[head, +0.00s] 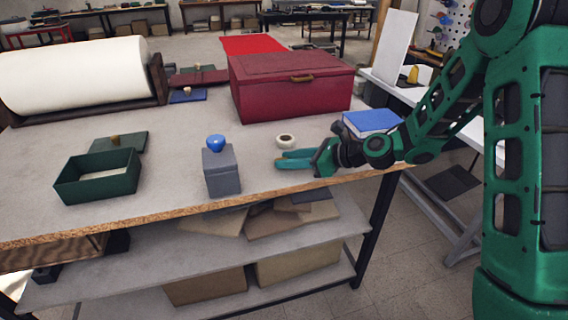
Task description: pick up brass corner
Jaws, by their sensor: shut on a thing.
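My gripper (281,159) reaches in from the right, low over the front right of the workbench (150,190). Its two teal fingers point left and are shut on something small. The held thing is hidden between the fingers, and I cannot make out its shape or colour. I cannot pick out a brass corner anywhere else on the bench. A small white ring-like piece (286,140) sits just behind the fingers.
A grey box (221,172) with a blue knob (215,142) stands left of my gripper. A green open box (97,178) is farther left. A large red chest (290,85) stands behind, and a blue box (372,121) lies behind my wrist. Bare bench separates the boxes.

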